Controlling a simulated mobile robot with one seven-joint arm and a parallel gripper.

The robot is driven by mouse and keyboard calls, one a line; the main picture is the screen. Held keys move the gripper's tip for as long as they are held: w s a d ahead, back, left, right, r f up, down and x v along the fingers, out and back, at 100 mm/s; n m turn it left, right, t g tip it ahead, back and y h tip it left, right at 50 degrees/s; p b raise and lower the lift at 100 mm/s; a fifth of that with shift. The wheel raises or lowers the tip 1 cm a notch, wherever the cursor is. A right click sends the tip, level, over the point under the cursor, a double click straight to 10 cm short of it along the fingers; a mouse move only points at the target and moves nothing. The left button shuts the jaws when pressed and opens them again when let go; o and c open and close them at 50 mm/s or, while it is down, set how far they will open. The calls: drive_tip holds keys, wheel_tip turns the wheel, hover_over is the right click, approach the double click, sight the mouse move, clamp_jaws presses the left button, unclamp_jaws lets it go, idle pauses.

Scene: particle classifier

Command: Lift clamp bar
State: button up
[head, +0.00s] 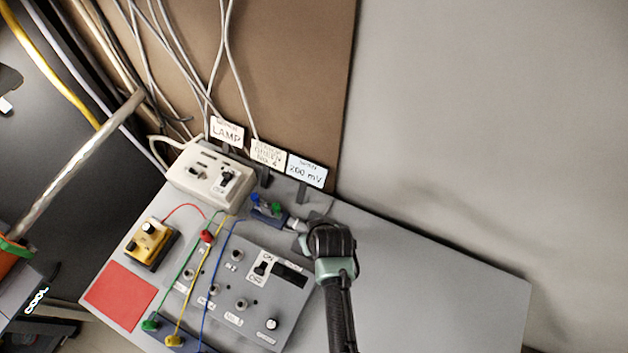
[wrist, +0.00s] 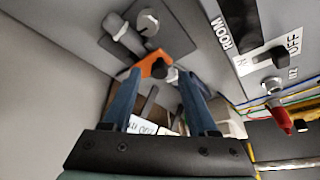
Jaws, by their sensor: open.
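An orange angled piece (wrist: 152,66), which looks like the clamp bar, shows in the wrist view beside a small dark knob. It sits at the edge of a grey plate (wrist: 172,38) that carries a light cylinder and a round knob. My gripper (wrist: 162,76) is open, with its two blue fingers on either side below the orange piece. I cannot tell whether they touch it. In the head view my gripper (head: 308,240) is at the rear of the table, right of the grey control panel. My own wrist hides the fingertips and the orange piece there.
The control panel (head: 228,310) with knobs and a switch is close left of my gripper. Label cards (head: 306,171) and a white box (head: 208,176) stand behind. The table's right side (head: 440,290) is clear.

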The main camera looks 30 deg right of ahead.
drive_tip(key=shift+w+f, duration=0.2)
drive_tip(key=shift+f, duration=0.25)
clamp_jaws()
idle(1.2)
